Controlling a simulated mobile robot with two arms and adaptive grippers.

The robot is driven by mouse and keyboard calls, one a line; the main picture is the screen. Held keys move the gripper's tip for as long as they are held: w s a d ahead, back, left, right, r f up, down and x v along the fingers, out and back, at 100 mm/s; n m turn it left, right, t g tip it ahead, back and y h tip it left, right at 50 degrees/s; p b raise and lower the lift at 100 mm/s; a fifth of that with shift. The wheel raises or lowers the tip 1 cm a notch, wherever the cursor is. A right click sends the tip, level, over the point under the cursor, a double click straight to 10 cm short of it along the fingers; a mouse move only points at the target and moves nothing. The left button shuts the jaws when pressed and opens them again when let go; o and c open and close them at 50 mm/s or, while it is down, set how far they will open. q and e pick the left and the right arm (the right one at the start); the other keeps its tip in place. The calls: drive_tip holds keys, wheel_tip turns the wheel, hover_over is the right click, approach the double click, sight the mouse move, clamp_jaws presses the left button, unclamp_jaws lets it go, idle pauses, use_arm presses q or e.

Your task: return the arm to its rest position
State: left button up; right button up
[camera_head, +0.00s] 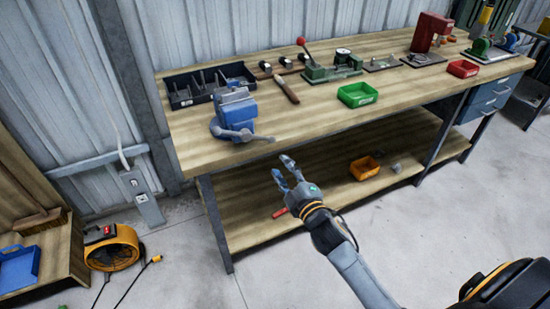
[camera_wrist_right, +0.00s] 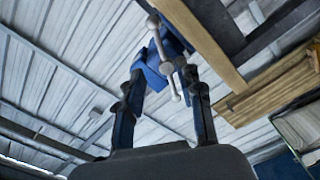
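My right gripper (camera_head: 284,174) is in front of the workbench, below the level of its top, with its two fingers spread apart and nothing between them. In the right wrist view the open fingers (camera_wrist_right: 163,105) point toward the blue vise, which shows beyond them. My right arm reaches in from the lower right of the head view. My left gripper is not in view.
The wooden workbench (camera_head: 300,125) carries a blue vise (camera_head: 235,112), a black tray (camera_head: 185,98), a green bin (camera_head: 357,94) and a red bin (camera_head: 463,68). An orange fan (camera_head: 111,248) stands at left. Floor at right is clear.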

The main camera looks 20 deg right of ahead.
drive_tip(key=shift+f, duration=0.1)
drive_tip(key=s+f+m+g, duration=0.2)
drive_tip(key=s+f+g, duration=0.15)
drive_tip(key=f, duration=0.75)
drive_tip(key=s+f+m+g, duration=0.15)
drive_tip(key=s+f, duration=0.35)
drive_tip(key=f, duration=0.6)
drive_tip(key=s+f+m+g, duration=0.2)
drive_tip(key=s+f+g, duration=0.15)
drive_tip(key=f, duration=0.75)
drive_tip(key=s+f+m+g, duration=0.1)
drive_tip(key=s+f, duration=0.5)
drive_tip(key=s, duration=0.6)
drive_tip(key=s+a+f+m+g, duration=0.1)
drive_tip(key=s+f+m+g, duration=0.1)
drive_tip(key=s+f+g, duration=0.2)
drive_tip(key=s+f+m+g, duration=0.1)
drive_tip(key=s+f+g, duration=0.2)
drive_tip(key=s+f, duration=0.7)
drive_tip(key=s, duration=1)
drive_tip(key=shift+a+h, duration=0.3)
drive_tip(key=shift+a, duration=0.05)
drive_tip(key=shift+m+g, duration=0.25)
